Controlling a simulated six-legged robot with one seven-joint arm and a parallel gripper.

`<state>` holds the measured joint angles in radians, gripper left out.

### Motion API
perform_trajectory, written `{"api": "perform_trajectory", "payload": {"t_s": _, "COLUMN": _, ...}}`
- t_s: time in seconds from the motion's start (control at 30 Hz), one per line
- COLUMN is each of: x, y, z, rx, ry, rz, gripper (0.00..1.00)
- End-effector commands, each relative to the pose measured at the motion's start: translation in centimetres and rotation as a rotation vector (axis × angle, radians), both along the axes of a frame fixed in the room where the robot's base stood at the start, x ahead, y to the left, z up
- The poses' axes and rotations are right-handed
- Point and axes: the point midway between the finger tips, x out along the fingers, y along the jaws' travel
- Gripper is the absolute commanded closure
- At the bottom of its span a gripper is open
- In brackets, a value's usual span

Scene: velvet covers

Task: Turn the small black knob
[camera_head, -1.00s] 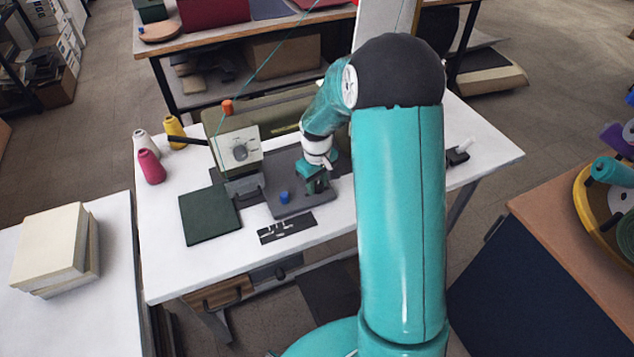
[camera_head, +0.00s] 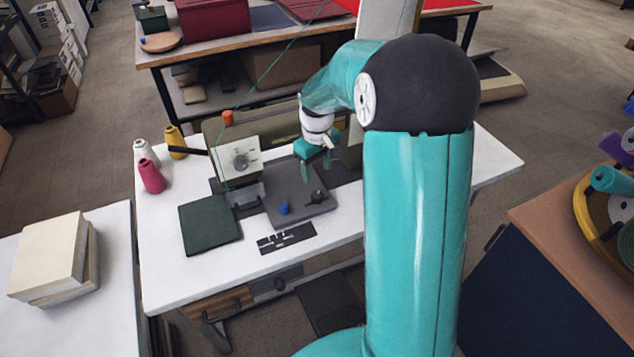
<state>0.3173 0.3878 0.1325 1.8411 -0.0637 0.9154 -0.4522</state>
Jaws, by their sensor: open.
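The small black knob (camera_head: 316,197) stands on a grey plate (camera_head: 292,191) on the white table. A short blue knob (camera_head: 284,208) stands to its left on the same plate. My gripper (camera_head: 316,171) is teal, points down and is above and behind the black knob in the picture, apart from it. Its two fingers are spread with nothing between them. The black knob is fully in sight, but its turn angle is too small to read.
The sewing machine (camera_head: 238,160) with a grey dial stands behind the plate's left side. Yellow (camera_head: 175,143), white (camera_head: 146,151) and pink (camera_head: 151,177) thread cones stand at the left. A dark green pad (camera_head: 210,225) and a black tool strip (camera_head: 286,238) lie in front.

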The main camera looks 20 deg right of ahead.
Motion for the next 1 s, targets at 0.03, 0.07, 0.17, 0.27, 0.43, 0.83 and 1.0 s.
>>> {"api": "perform_trajectory", "payload": {"t_s": 0.03, "x": 0.1, "y": 0.0, "z": 1.1, "rx": -0.001, "ry": -0.003, "rz": 0.0, "gripper": 0.46}}
{"api": "perform_trajectory", "payload": {"t_s": 0.07, "x": 0.1, "y": 0.0, "z": 1.6, "rx": -0.001, "ry": -0.003, "rz": 0.0, "gripper": 0.46}}
{"api": "perform_trajectory", "payload": {"t_s": 0.17, "x": 0.0, "y": 0.0, "z": 2.9, "rx": 0.0, "ry": -0.002, "rz": -0.001, "gripper": 0.46}}
{"api": "perform_trajectory", "payload": {"t_s": 0.27, "x": 0.0, "y": 0.0, "z": 3.7, "rx": 0.0, "ry": -0.001, "rz": -0.001, "gripper": 0.46}}
{"api": "perform_trajectory", "payload": {"t_s": 0.43, "x": 0.0, "y": 0.0, "z": 4.0, "rx": 0.001, "ry": 0.0, "rz": -0.001, "gripper": 0.46}}
{"api": "perform_trajectory", "payload": {"t_s": 0.83, "x": 0.0, "y": 0.0, "z": 3.9, "rx": 0.001, "ry": 0.0, "rz": 0.0, "gripper": 0.46}}
{"api": "perform_trajectory", "payload": {"t_s": 1.0, "x": -0.1, "y": 0.0, "z": 3.9, "rx": 0.001, "ry": 0.0, "rz": 0.0, "gripper": 0.46}}
